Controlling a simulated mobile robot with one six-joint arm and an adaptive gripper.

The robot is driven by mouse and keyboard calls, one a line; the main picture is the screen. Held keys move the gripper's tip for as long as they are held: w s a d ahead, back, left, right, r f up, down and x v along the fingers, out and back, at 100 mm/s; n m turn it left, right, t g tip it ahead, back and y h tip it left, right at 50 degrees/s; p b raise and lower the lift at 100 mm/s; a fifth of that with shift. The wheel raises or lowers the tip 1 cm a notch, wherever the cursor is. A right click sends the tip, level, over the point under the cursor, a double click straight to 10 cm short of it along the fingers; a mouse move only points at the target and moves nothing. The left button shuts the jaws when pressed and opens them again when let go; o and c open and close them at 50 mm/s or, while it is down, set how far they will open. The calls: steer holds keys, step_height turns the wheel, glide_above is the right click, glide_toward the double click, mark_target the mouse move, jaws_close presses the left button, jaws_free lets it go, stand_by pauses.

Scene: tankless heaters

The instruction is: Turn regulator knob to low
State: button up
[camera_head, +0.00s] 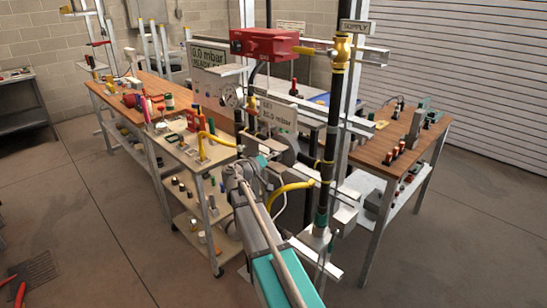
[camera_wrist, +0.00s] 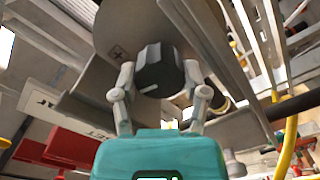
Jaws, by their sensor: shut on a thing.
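The regulator knob (camera_wrist: 158,68) is a black faceted knob in the wrist view, under a grey round regulator body (camera_wrist: 130,25). A plus mark shows on the body left of the knob. My gripper (camera_wrist: 160,75) has one finger on each side of the knob and is shut on it. In the head view my arm reaches up from the bottom to the regulator area, and the knob is hidden there. A sign there reads "SET" and a mbar value (camera_head: 272,112). A larger readout sign (camera_head: 208,57) shows a mbar value; its first digits are hard to read.
A red gas unit (camera_head: 265,42) and a yellow brass fitting (camera_head: 342,47) sit above on the frame. Black pipes and yellow hoses (camera_head: 290,187) run close to my arm. Benches with tools stand left and right (camera_head: 395,130). Open floor lies at the front left.

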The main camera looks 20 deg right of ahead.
steer(key=shift+n, duration=0.9)
steer(key=o, duration=0.9)
steer(key=shift+c, duration=0.2)
steer(key=shift+a, duration=0.1)
steer(key=v, duration=1.2)
